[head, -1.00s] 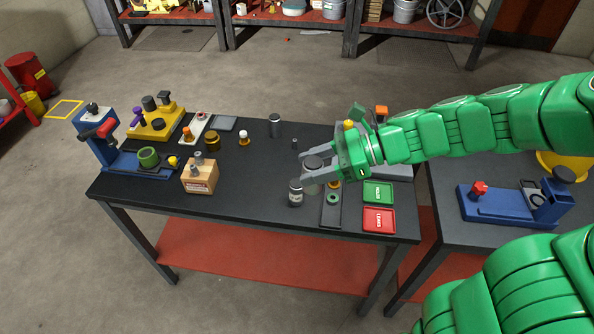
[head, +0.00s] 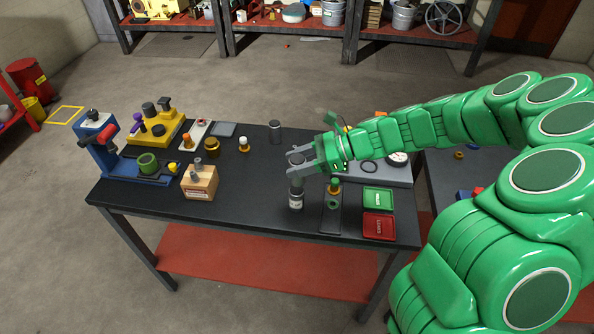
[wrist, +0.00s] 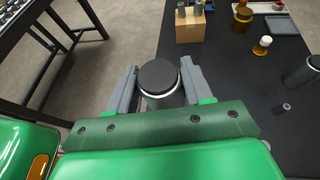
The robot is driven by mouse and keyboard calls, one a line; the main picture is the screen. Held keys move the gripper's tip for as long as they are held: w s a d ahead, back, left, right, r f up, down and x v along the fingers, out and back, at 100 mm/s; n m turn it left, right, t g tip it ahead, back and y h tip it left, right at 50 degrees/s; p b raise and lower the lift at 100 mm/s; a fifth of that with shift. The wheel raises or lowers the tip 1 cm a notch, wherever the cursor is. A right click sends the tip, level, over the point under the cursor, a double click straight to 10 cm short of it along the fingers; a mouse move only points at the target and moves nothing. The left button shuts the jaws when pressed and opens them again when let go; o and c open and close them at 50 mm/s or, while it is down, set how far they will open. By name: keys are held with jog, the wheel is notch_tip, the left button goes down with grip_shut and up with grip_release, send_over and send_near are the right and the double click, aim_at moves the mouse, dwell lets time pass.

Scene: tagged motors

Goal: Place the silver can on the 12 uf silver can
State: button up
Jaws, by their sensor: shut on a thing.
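My gripper (head: 298,163) is shut on a silver can with a dark top. The held can (head: 296,174) is upright; in the wrist view the can (wrist: 160,80) sits between both fingers. Directly below it in the head view is a labelled silver can (head: 296,201), upright on the black table near its front edge. The held can lines up with it and covers its top. I cannot tell whether the two touch, and the label is too small to read. Another silver can (head: 275,131) stands at the table's back and also shows in the wrist view (wrist: 312,72).
The table between block and labelled can is clear.

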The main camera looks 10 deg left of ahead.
jog(key=shift+w+a+f, duration=0.2)
jog(key=shift+w+f, duration=0.3)
jog(key=shift+f, duration=1.65)
jog(key=o, duration=1.2)
jog(key=shift+f, duration=0.1)
jog(key=shift+c, duration=0.2)
